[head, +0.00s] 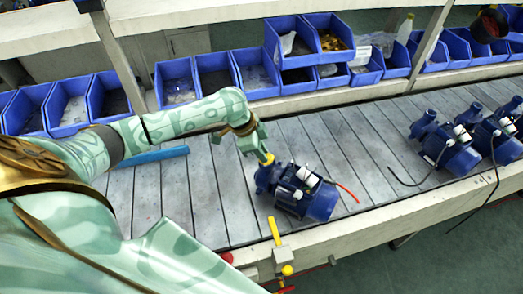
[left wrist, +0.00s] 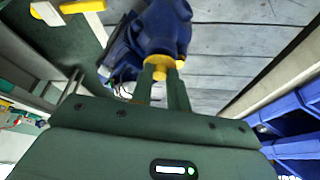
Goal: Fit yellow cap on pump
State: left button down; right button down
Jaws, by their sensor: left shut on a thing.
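The blue pump (head: 318,203) lies on the grey slatted conveyor, with its port end toward my left arm. My left gripper (head: 262,152) is over that port end and is shut on the yellow cap (head: 268,159). In the left wrist view the fingers (left wrist: 165,88) close on the yellow cap (left wrist: 160,62), which is right against the end of the blue pump (left wrist: 160,28). The fingers hide part of the cap, so I cannot tell whether it is seated or only touching. My right gripper is not in view.
More blue pumps (head: 447,146) with loose cables stand at the right on the conveyor (head: 185,210). Blue bins (head: 172,80) line the back shelf. The conveyor left of the pump is mostly clear.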

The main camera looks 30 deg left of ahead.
pick_arm(q)
jog(key=shift+f, duration=0.45)
dwell(0.3)
jog(key=c, duration=1.3)
grip_release()
jog(key=p+v, duration=0.6)
jog(key=p, duration=0.1)
jog(key=shift+a, duration=0.1)
jog(key=p+v, duration=0.2)
jog(key=v, duration=1.4)
jog(key=shift+r, duration=0.15)
